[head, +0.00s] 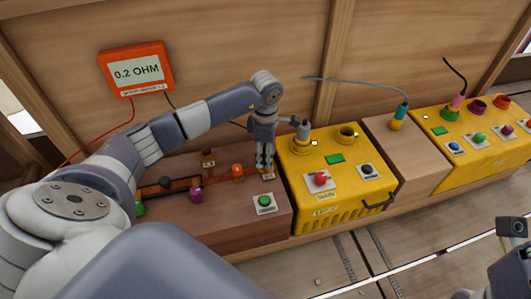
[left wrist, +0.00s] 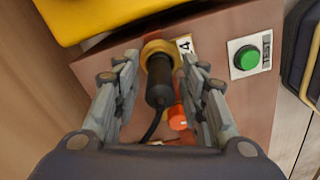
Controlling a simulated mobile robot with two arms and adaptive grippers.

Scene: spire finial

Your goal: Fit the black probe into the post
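The black probe (left wrist: 160,88) shows in the left wrist view with its cable trailing toward the camera. Its far end meets the round brass post (left wrist: 158,50) beside a label reading 4; I cannot tell how deep it sits. My left gripper (left wrist: 162,82) has one finger on each side of the probe, with visible gaps, so it is open around it. In the head view my left gripper (head: 265,170) points down at the right end of the brown bench and hides the probe. Part of my right arm shows at the lower right edge, its fingertips unseen.
The brown bench bears an orange knob (head: 237,171), a purple knob (head: 196,193) and a green button (head: 264,202). A yellow box (head: 340,205) stands close right of my left gripper.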

